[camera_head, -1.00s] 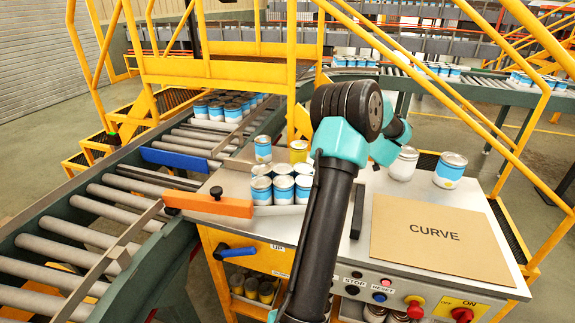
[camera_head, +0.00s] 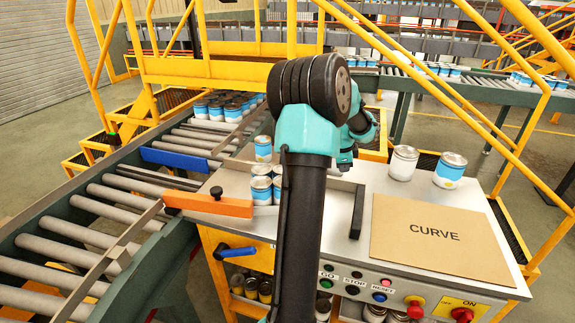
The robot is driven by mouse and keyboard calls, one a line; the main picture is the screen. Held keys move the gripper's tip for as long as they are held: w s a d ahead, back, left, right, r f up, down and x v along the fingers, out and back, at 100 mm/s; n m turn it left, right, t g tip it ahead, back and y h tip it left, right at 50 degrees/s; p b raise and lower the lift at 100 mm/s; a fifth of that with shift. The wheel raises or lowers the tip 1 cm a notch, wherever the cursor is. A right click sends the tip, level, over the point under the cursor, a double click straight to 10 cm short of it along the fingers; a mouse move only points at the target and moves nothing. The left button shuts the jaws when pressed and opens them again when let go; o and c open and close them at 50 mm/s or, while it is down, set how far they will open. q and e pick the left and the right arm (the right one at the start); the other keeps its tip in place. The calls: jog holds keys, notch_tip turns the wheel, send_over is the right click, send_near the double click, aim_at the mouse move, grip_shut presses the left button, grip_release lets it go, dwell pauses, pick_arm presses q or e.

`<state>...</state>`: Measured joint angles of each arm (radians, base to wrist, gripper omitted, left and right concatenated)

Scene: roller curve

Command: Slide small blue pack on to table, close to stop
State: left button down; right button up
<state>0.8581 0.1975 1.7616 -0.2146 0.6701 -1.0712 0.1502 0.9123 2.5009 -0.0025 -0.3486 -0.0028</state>
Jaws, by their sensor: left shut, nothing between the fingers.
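The small blue pack (camera_head: 262,190), a tight group of blue-and-white cans, stands upright on the steel table (camera_head: 232,180); my arm hides its right part. A single blue-and-white can (camera_head: 263,149) stands just behind it. A dark bar (camera_head: 357,211), which may be the stop, lies on the table to the right of my arm. My left arm reaches up across the middle. My left gripper (camera_head: 345,164) is shut and empty beyond the arm, to the right of the pack; its fingertips are mostly hidden. My right gripper is not in view.
A roller conveyor (camera_head: 105,193) runs along the left, with an orange bar (camera_head: 208,205) at the table edge. Two cans (camera_head: 403,163) and a cardboard sheet marked CURVE (camera_head: 436,235) occupy the table's right. Yellow railings (camera_head: 215,70) stand behind. Buttons line the front panel.

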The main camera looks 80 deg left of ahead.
pick_arm(q)
jog(key=s+d+r+m+g, duration=0.1)
jog(key=s+g, duration=0.3)
jog(key=s, duration=0.4)
jog(key=shift+s+r+m+h, duration=0.2)
jog(key=shift+r+m+h, duration=0.1)
jog(key=shift+m+h, duration=0.1)
